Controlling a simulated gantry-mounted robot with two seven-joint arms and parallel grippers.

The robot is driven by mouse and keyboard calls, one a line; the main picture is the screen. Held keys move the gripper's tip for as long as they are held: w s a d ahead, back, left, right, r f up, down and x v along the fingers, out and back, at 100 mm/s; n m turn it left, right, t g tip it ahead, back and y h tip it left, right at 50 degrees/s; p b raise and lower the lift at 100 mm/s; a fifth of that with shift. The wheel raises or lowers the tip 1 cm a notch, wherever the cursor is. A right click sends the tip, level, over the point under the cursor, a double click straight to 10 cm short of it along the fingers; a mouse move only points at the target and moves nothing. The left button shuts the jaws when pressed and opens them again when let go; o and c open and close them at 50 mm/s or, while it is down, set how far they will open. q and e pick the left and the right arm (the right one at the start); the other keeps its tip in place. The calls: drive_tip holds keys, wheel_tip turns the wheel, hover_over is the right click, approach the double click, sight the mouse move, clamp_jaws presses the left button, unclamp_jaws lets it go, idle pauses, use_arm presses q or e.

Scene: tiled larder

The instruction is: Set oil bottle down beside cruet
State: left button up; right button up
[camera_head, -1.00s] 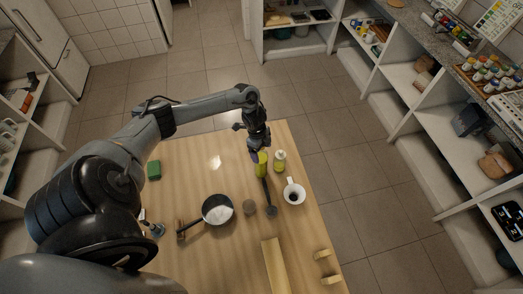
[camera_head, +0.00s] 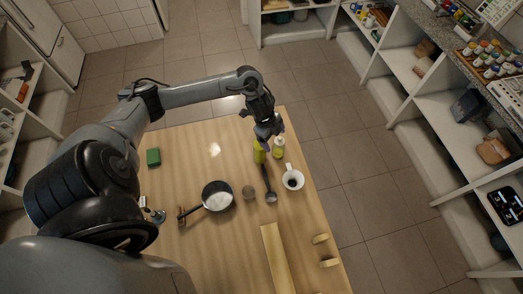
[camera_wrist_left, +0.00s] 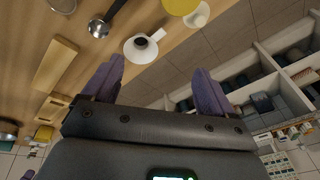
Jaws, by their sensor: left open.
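A yellow-green bottle (camera_head: 259,153), which looks like the oil bottle, stands upright on the table. A pale-topped yellow bottle (camera_head: 279,150), perhaps the cruet, stands just to its right with a small gap. My left gripper (camera_head: 268,136) hangs above and close to both bottles and partly hides their far side. In the left wrist view my gripper (camera_wrist_left: 155,86) has its two purple fingers wide apart with nothing between them. At that view's top edge a yellow round shape (camera_wrist_left: 181,5) and a pale one (camera_wrist_left: 198,16) show, cut off or partly seen. My right gripper is not in view.
A pan (camera_head: 217,196), a green block (camera_head: 153,157) and a board (camera_head: 275,258) share the wooden table (camera_head: 190,150). The table's right edge is close.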

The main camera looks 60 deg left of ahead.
use_arm(q)
drive_tip(key=s+d+f+n+t, duration=0.15)
drive_tip(key=d+t, duration=0.25)
drive_tip(key=d, duration=1.6)
drive_tip(key=s+r+n+g+y, duration=0.1)
drive_tip(key=s+r+n+g, duration=0.2)
drive_tip(key=s+r+n, duration=0.3)
drive_tip(key=s+n, duration=0.4)
drive_tip(key=s, duration=0.4)
drive_tip(key=shift+s, duration=0.35)
drive_tip(key=shift+d+r, duration=0.15)
